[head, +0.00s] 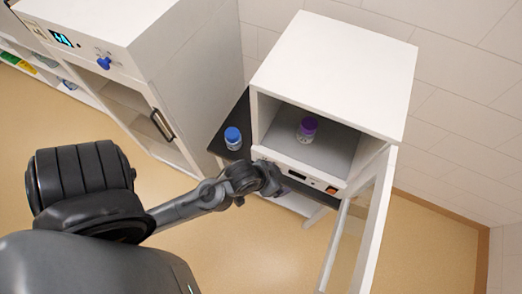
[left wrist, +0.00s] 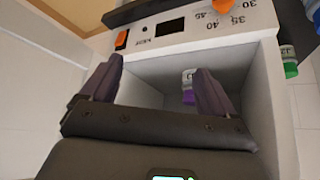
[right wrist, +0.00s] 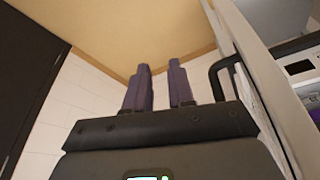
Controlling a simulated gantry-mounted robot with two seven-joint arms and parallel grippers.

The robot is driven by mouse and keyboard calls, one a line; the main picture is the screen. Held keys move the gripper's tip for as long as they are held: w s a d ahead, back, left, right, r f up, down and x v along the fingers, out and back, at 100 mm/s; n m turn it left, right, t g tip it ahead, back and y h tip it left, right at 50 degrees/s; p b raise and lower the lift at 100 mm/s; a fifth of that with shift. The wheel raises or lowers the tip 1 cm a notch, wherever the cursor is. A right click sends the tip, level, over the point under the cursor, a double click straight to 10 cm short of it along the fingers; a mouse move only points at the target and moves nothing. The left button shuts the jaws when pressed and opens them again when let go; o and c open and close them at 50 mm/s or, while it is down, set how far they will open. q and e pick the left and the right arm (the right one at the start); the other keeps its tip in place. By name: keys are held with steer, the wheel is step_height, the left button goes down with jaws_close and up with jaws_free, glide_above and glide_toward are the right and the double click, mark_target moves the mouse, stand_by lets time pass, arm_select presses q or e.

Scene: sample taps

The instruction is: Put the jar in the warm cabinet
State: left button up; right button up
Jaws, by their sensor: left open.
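The white warm cabinet (head: 335,60) stands at the right with its glass door (head: 362,225) swung open. A jar with a purple cap (head: 307,128) stands inside on the cabinet's grey floor. My left gripper (head: 270,178) is at the cabinet's front lower-left edge, outside the opening. In the left wrist view the same jar (left wrist: 188,90) shows beyond the spread, empty fingers (left wrist: 155,90), apart from them. My right gripper (right wrist: 160,88) is outside the head view; its fingers stand apart with nothing between them, beside a black door handle.
A blue-capped jar (head: 233,138) stands on a dark surface left of the cabinet. A green-capped jar (left wrist: 289,62) shows in the left wrist view. A larger white cabinet (head: 150,60) stands at the left. The tan floor is clear in front.

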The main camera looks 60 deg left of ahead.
arm_select(q)
steer(key=s+d+m+g, duration=0.1)
steer(key=s+g, duration=0.2)
steer(key=s, duration=0.4)
steer(key=shift+d+r+m, duration=0.25)
steer(key=shift+r+m, duration=0.1)
steer(key=shift+m, duration=0.05)
steer(key=shift+r, duration=0.1)
arm_select(e)
steer(key=shift+a, duration=0.1)
arm_select(q)
step_height(320, 180, up, 16)
steer(key=p, duration=1.6)
steer(key=shift+r, duration=0.15)
arm_select(e)
step_height(320, 180, up, 16)
steer(key=shift+r, duration=0.25)
steer(key=shift+f, duration=0.15)
steer(key=shift+c, duration=0.4)
